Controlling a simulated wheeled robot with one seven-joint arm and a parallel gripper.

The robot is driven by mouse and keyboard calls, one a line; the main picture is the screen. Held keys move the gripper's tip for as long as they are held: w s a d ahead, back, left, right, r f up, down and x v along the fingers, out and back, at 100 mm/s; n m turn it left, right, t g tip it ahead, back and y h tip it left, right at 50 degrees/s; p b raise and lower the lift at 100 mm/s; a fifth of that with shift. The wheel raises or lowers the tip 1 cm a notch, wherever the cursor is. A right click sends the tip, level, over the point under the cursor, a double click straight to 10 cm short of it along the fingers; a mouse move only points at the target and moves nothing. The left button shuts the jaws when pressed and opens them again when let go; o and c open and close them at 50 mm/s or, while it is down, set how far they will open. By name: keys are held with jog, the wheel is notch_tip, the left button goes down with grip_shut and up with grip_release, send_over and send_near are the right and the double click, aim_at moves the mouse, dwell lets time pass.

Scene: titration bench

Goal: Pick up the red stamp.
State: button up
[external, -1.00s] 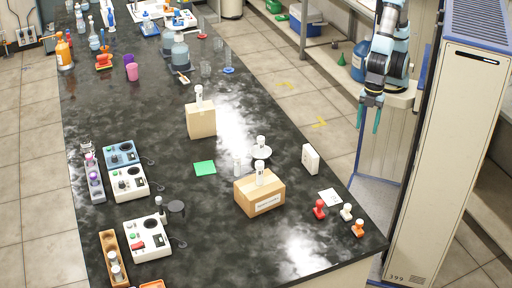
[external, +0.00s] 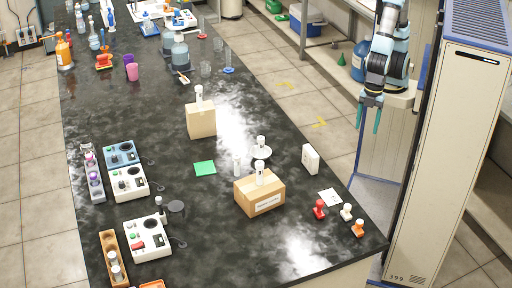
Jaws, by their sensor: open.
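The red stamp (external: 319,209) stands upright near the right edge of the black bench, in the lower right of the external view. A white stamp (external: 346,212) and an orange stamp (external: 358,228) stand beside it, to its right. My gripper (external: 369,116) hangs pointing down beyond the bench's right edge, well above and to the right of the red stamp. Its two teal fingers are apart, with nothing between them.
The black bench (external: 290,150) carries a cardboard box (external: 262,199) left of the red stamp. A white card (external: 329,197) lies just behind the stamps, and a white box (external: 310,159) stands farther back. Bare bench surface lies in front of the stamps.

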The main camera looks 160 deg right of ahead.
jog(key=m+t+b, duration=0.1)
jog(key=t+b, duration=1)
jog(key=b, duration=2.4)
send_near(320, 204)
jog(key=s+d, duration=0.2)
jog(key=shift+w+a+f+y+b, duration=0.1)
jog(key=shift+a+f+y+b, duration=0.25)
jog(key=shift+f+y+b, duration=0.25)
jog(key=shift+w+a+f+b, duration=0.1)
jog(key=shift+w+f+b, duration=0.1)
jog(key=shift+b, duration=0.15)
jog(key=b+x, duration=0.5)
jog(key=x, duration=0.4)
jog(key=shift+w, duration=0.1)
jog(key=shift+w+f, duration=0.15)
jog(key=shift+w, duration=0.35)
